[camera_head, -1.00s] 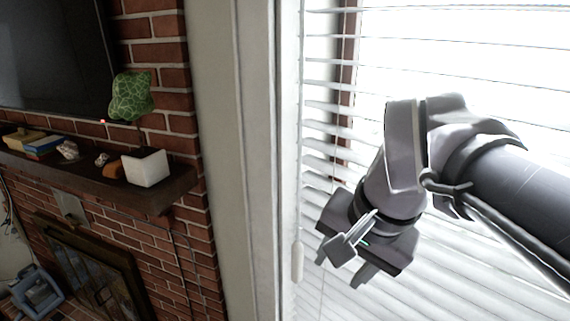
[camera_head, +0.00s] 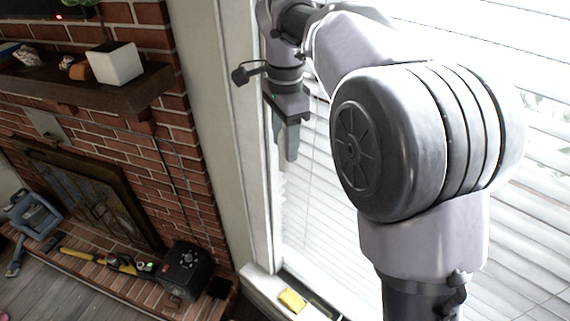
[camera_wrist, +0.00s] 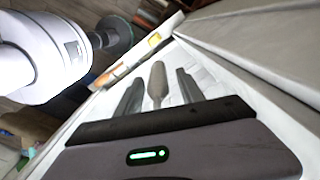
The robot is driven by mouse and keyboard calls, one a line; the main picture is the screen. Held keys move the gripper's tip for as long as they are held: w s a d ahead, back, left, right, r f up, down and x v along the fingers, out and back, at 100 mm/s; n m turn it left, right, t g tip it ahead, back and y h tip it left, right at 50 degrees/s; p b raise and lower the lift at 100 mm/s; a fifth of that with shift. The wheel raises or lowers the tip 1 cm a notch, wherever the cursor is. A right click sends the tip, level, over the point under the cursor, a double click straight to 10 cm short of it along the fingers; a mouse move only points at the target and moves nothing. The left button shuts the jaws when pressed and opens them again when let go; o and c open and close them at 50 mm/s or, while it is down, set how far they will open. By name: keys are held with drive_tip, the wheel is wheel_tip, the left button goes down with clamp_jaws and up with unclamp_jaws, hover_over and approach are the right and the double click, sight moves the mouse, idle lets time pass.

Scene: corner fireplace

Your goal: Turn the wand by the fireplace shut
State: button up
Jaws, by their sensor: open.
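The wand (camera_wrist: 157,88) is a slim grey shape in the wrist view. It stands between the two dark fingers of my gripper (camera_wrist: 158,82), with a gap visible on each side. My gripper is open. In the head view my gripper (camera_head: 287,140) points downward at the left edge of the window blinds (camera_head: 325,205), close to the window frame. The wand is mostly or wholly hidden behind the fingers there. I cannot tell from these frames how far the fingers reach around it in depth.
The white window frame (camera_head: 222,120) is just left of my gripper. A yellow item (camera_head: 292,300) lies on the sill (camera_head: 262,286) below.

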drive_tip(key=f, duration=0.4)
drive_tip(key=shift+s+f, duration=0.1)
drive_tip(key=shift+s, duration=0.1)
drive_tip(key=shift+w+f, duration=0.1)
drive_tip(key=shift+f, duration=0.25)
clamp_jaws()
